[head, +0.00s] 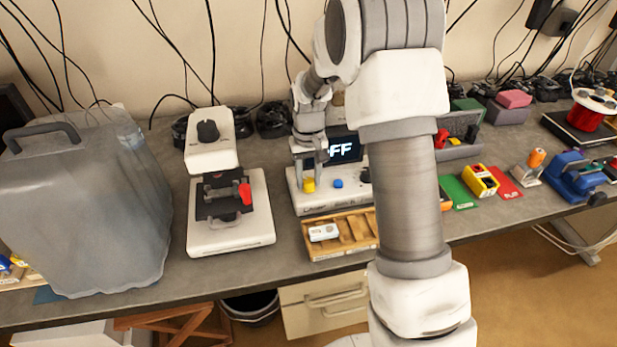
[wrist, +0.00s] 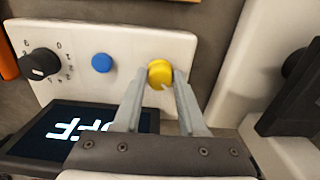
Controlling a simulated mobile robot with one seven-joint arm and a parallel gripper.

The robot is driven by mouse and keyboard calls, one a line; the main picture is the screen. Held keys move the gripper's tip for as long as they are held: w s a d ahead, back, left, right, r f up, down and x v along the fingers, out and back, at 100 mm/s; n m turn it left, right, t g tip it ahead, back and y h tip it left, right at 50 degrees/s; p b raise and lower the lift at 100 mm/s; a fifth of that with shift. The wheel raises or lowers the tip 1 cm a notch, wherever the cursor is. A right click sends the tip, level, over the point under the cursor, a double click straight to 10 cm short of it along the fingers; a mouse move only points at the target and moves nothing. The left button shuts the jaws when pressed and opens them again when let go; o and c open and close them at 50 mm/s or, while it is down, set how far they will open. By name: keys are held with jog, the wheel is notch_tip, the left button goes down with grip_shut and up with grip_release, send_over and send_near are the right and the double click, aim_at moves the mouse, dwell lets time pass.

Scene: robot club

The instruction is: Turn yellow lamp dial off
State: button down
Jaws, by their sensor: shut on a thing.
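The yellow lamp dial (wrist: 160,74) sits on the white lamp box (wrist: 110,28) in the wrist view. My gripper (wrist: 160,80) has one finger on each side of the dial and is shut on it. In the head view my gripper (head: 309,160) reaches down to the box, and the yellow dial (head: 309,185) shows below it. A screen (head: 345,149) on the box reads "FF" in the head view, its left part hidden by my gripper. It also appears upside down in the wrist view (wrist: 75,130).
A blue button (wrist: 102,63) and a black knob (wrist: 40,64) are on the same box. A wooden tray (head: 312,248) with a small white device stands in front. A white microscope-like device (head: 212,145) is at left. My arm hides part of the bench.

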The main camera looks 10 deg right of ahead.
aim_at(309, 181)
jog(key=shift+c, duration=2.4)
grip_release()
jog(key=shift+r, duration=0.1)
notch_tip(309, 181, up, 17)
jog(key=shift+r+p, duration=0.15)
jog(key=shift+p, duration=0.15)
jog(key=s+r+t, duration=0.1)
jog(key=s+r, duration=0.3)
jog(key=s, duration=0.3)
jog(key=s+r+t, duration=0.2)
jog(key=s+r, duration=0.2)
jog(key=s, duration=0.3)
jog(key=s+f+t, duration=0.2)
jog(key=s, duration=1.1)
jog(key=shift+f+t, duration=0.3)
jog(key=shift+f, duration=0.05)
